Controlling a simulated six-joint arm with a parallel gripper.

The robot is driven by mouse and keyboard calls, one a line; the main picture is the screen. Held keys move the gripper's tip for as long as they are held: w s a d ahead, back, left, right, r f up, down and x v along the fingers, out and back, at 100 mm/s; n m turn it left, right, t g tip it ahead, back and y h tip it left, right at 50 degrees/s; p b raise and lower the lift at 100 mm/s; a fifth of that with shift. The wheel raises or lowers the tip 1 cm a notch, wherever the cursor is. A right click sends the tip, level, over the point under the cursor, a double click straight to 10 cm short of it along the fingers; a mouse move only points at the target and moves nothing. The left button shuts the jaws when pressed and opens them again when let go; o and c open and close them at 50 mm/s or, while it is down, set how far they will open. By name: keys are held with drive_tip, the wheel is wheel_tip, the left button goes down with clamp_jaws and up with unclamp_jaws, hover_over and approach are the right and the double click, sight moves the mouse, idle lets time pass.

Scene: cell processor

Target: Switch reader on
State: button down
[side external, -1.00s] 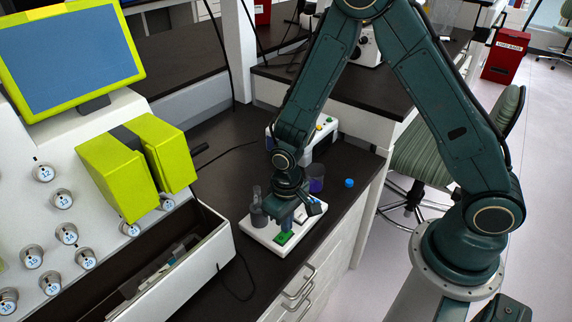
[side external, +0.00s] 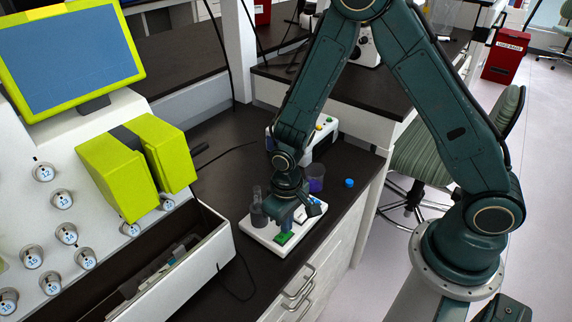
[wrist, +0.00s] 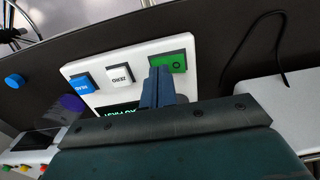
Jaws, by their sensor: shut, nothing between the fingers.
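A flat white device (side external: 258,230) lies on the dark bench; it also shows in the wrist view (wrist: 133,70). It has a green button (wrist: 168,63), a white button (wrist: 119,76) and a blue button (wrist: 82,84) in a row. A display with bright green text (wrist: 118,111) is partly hidden by my gripper. My gripper (side external: 286,228) is shut and empty, pointing down at the green button. In the wrist view its fingertips (wrist: 158,76) overlap the green button's lower edge; I cannot tell whether they touch it.
A grey flask (side external: 258,210) stands by the device's left side. A large machine with an open drawer (side external: 185,262) is at left. A black cable (wrist: 258,40) runs nearby.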

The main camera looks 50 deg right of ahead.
wheel_tip(320, 180, up, 6)
drive_tip(key=shift+r, duration=0.25)
idle(0.8)
drive_tip(key=s+d+r+t, duration=0.1)
drive_tip(key=s+d+r, duration=0.15)
drive_tip(key=r, duration=0.55)
drive_tip(key=s+d+r+t, duration=0.2)
drive_tip(key=s+r, duration=0.1)
drive_tip(key=r, duration=0.5)
drive_tip(key=s+d+r+t, duration=0.2)
drive_tip(key=s+d+r, duration=0.1)
drive_tip(key=s+r, duration=0.5)
drive_tip(key=s, duration=0.3)
drive_tip(key=shift+d+r+t, duration=0.2)
drive_tip(key=shift+d+t, duration=0.05)
drive_tip(key=shift+t, duration=0.05)
idle(0.6)
